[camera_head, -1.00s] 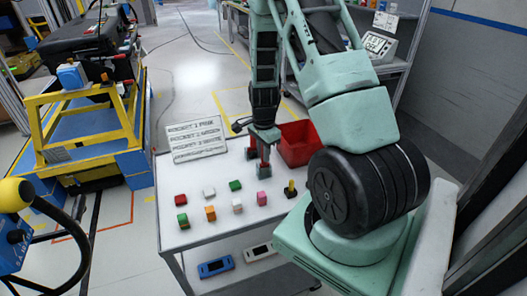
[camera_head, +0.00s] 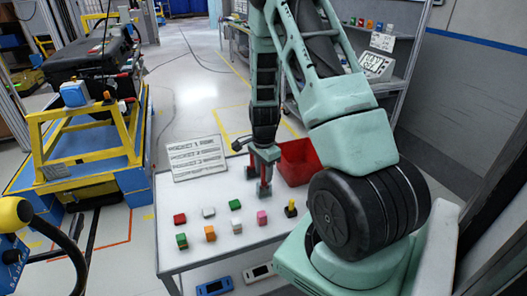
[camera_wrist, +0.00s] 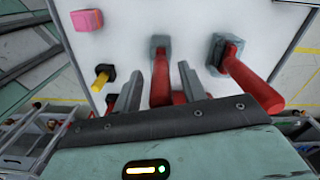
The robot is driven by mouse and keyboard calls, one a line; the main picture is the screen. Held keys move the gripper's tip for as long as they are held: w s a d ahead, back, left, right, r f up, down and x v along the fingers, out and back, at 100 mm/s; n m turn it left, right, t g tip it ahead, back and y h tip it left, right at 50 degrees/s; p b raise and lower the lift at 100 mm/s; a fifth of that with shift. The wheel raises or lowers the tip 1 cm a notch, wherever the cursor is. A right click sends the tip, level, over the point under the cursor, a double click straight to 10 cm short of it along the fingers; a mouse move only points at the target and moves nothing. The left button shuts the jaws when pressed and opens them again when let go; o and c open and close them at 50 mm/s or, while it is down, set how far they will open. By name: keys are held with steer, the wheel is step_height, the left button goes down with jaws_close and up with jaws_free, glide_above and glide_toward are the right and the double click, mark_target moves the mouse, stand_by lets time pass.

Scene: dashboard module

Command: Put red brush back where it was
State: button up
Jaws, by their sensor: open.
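My gripper (camera_wrist: 158,90) is open, its two dark fingers apart on either side of a red-handled brush (camera_wrist: 160,78) with a grey end on the white table. The handle lies between the fingers; I cannot tell whether either finger touches it. A second red-handled piece with a grey end (camera_wrist: 238,75) stands to the right in the wrist view, outside the fingers. In the head view, my gripper (camera_head: 262,172) is low over the table's (camera_head: 190,194) far right part, left of the red bin. Red shows around the fingers, but the two handles are hard to separate there.
A red bin (camera_head: 300,162) stands at the table's far right corner. Several coloured blocks, including a pink one (camera_head: 262,218), and a black-and-yellow piece (camera_head: 290,209) stand nearer the front. A printed sign (camera_head: 196,158) stands at the far left.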

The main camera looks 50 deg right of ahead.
step_height(320, 180, up, 12)
steer(key=b, duration=0.2)
steer(key=shift+f+b, duration=0.1)
steer(key=shift+b, duration=0.2)
steer(key=a+r+n+y, duration=0.1)
steer(key=a+r+n, duration=0.1)
steer(key=a+n, duration=0.8)
steer(key=a+r+n, duration=0.2)
steer(key=a+n, duration=0.2)
steer(key=a, duration=1.2)
steer(key=s+a+r+n, duration=0.1)
steer(key=s+a+n, duration=1.3)
steer(key=s, duration=0.3)
steer(key=shift+a+r+n, duration=0.25)
steer(key=shift+r+n, duration=0.1)
steer(key=shift+n, duration=0.25)
steer(key=shift+s, duration=0.1)
